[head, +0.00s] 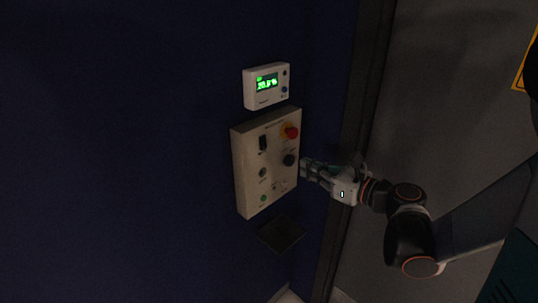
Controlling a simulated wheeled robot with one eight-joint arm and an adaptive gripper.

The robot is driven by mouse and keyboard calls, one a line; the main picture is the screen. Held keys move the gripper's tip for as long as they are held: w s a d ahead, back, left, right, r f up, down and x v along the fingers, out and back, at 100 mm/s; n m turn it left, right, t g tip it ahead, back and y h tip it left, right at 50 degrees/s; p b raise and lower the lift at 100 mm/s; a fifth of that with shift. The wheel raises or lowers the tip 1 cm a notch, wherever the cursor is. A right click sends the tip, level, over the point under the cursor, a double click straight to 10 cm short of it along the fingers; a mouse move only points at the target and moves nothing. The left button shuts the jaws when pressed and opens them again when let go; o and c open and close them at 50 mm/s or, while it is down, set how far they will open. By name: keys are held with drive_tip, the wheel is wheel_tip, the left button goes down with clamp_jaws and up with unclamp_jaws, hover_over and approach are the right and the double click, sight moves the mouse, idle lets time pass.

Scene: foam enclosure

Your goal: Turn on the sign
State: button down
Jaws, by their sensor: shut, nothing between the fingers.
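A pale control panel (268,160) is mounted on the dark blue wall in the head view. It carries a red knob on a yellow base (291,132), a black rocker switch (263,142), a black knob (289,160), a small grey knob or key switch (262,172) and a green button or lamp (264,198). Its labels are too small to read, and I cannot tell which control belongs to the sign. My gripper (305,168) is shut and empty, its tips at the panel's right edge, just right of and below the black knob. Whether it touches the panel is unclear.
A white display unit (266,86) with lit green digits hangs above the panel. A dark tray or box (281,234) sits below it. A dark vertical frame (362,90) and a grey surface are at right, with part of a yellow sign (527,68) at the edge.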

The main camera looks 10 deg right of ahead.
sight(262, 151)
drive_tip(key=shift+a, duration=0.1)
drive_tip(key=b+x, duration=0.2)
drive_tip(key=x, duration=1.2)
drive_tip(key=shift+w+a+f+b, duration=0.2)
drive_tip(key=shift+w+b, duration=0.1)
drive_tip(key=shift+b, duration=0.25)
drive_tip(key=shift+d, duration=0.1)
